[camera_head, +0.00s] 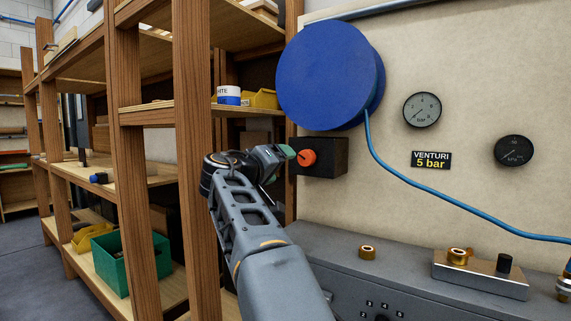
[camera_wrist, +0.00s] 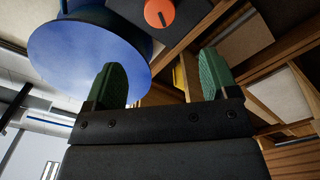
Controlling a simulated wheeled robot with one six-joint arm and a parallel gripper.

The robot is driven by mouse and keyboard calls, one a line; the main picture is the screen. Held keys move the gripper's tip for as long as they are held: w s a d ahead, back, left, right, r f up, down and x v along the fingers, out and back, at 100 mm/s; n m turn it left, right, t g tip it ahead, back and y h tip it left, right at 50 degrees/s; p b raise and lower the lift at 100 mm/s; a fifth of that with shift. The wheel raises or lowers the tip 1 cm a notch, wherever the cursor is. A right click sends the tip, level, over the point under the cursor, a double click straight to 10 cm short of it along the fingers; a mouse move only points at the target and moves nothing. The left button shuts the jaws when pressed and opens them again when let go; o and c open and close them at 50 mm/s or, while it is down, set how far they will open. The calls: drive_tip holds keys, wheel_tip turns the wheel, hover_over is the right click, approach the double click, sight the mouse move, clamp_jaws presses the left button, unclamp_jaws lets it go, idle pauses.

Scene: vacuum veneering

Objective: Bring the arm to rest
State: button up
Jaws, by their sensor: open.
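My arm reaches up from the bottom of the head view toward the wall panel. My gripper (camera_head: 282,153) is close to an orange knob (camera_head: 306,157) on a black box (camera_head: 327,160). In the wrist view my gripper (camera_wrist: 160,85) shows two green fingers spread apart with nothing between them. The orange knob (camera_wrist: 159,12) lies beyond the fingertips there, apart from them. A round blue reel (camera_head: 322,75) hangs above the box, and it also fills the upper left of the wrist view (camera_wrist: 85,55).
A wooden shelf rack (camera_head: 128,150) stands close on the left, with a green crate (camera_head: 125,262) low down. A grey bench (camera_head: 330,255) with brass fittings lies below the panel. A blue hose (camera_head: 430,195) runs across the panel under two gauges.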

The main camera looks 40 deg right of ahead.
drive_tip(key=shift+s+a, duration=0.1)
drive_tip(key=shift+a, duration=0.25)
idle(0.4)
drive_tip(key=s+a+f+n+y+p, duration=0.1)
drive_tip(key=s+a+y+p, duration=0.3)
drive_tip(key=a+p, duration=0.4)
drive_tip(key=s+a+f+n+y+p, duration=0.1)
drive_tip(key=s+a+n+y+p, duration=0.2)
drive_tip(key=p, duration=1.4)
drive_tip(key=s+a+f+n+y+p, duration=0.1)
drive_tip(key=s+a+y+p, duration=0.5)
drive_tip(key=a+y+p, duration=0.4)
drive_tip(key=a+p, duration=0.2)
drive_tip(key=a, duration=0.2)
drive_tip(key=shift+a+n+g, duration=0.4)
drive_tip(key=shift+s+f, duration=0.1)
